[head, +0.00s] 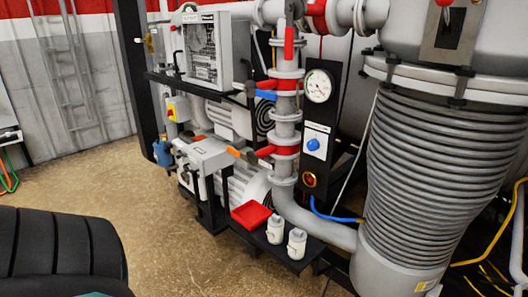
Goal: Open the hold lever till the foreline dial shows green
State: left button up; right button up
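A round white dial (318,86) sits near the top of a black upright panel, right of the grey vertical pipe. Its needle and coloured zones are too small to read. On the pipe to its left are a red lever (266,84) and a blue lever (265,95), close together. Lower down are another red lever (266,151) and an orange lever (235,152). Their labels are not legible, so I cannot tell which one is the hold lever. Neither of my grippers is in view.
A red tray (251,214) and two white bottles (276,229) stand on a low black shelf. A large grey bellows (420,170) stands right. The floor (155,215) at left is clear.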

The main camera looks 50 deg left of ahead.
aim_at(239, 154)
jog(key=u, duration=1.8)
jog(key=i+j, duration=0.5)
jog(key=i, duration=0.15)
jog(key=i+j, duration=0.45)
jog(key=i, duration=0.2)
jog(key=i+j, duration=0.5)
jog(key=i, duration=0.15)
